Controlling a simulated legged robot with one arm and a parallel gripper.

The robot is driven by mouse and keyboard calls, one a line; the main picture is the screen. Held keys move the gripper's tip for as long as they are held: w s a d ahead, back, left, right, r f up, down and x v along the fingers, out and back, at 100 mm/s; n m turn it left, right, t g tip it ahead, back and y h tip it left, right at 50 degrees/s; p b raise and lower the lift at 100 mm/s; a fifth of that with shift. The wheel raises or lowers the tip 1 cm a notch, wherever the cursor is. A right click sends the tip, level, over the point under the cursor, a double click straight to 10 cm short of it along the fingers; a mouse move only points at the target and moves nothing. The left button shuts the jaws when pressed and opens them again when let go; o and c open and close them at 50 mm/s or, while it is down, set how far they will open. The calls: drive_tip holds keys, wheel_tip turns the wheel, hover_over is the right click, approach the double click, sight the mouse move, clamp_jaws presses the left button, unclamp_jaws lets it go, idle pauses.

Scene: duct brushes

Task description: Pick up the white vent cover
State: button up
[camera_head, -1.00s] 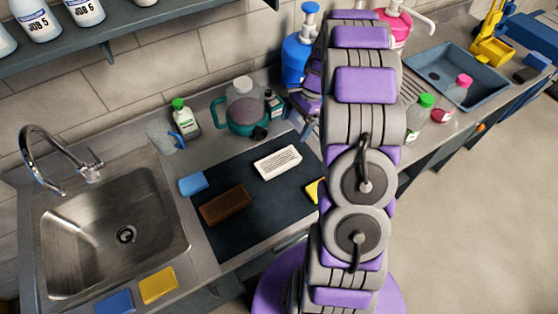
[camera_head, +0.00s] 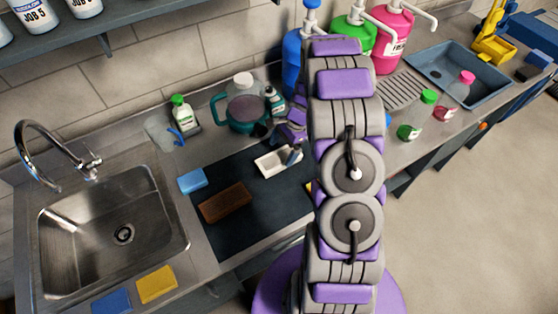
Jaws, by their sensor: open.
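The white vent cover (camera_head: 267,163) lies on the dark mat (camera_head: 255,220) on the counter, in the head view. My gripper (camera_head: 293,152) is open at the cover's right end, with a grey finger overlapping it in the picture. I cannot tell whether the finger touches the cover. Part of the cover's right side and its slats are hidden or shaded, and most of my gripper is hidden behind the arm.
A brown brush block (camera_head: 225,202) and a blue sponge (camera_head: 192,180) lie left of the cover. A teal jug (camera_head: 243,108) and a green-capped bottle (camera_head: 184,113) stand behind. A steel sink (camera_head: 105,225) is at left, a grey-blue basin (camera_head: 460,75) at right.

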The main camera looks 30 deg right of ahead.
sight(279, 158)
drive_tip(key=x, duration=0.4)
drive_tip(key=shift+f+b, duration=0.2)
drive_tip(key=shift+b, duration=0.2)
drive_tip(key=shift+s, duration=0.1)
drive_tip(key=c, duration=1.1)
drive_tip(key=shift+r, duration=0.1)
drive_tip(key=shift+r, duration=0.55)
drive_tip(key=r, duration=0.1)
drive_tip(key=r+p, duration=0.1)
drive_tip(key=shift+s+a+r, duration=0.1)
drive_tip(key=shift+s+r, duration=0.2)
drive_tip(key=shift+r, duration=0.05)
drive_tip(key=s+a, duration=0.1)
drive_tip(key=s, duration=0.3)
drive_tip(key=s+a, duration=0.2)
drive_tip(key=s, duration=0.3)
drive_tip(key=s+a+r+p, duration=0.1)
drive_tip(key=s+a, duration=0.1)
drive_tip(key=s, duration=0.3)
drive_tip(key=shift+s+a+r, duration=0.1)
drive_tip(key=shift+s, duration=0.1)
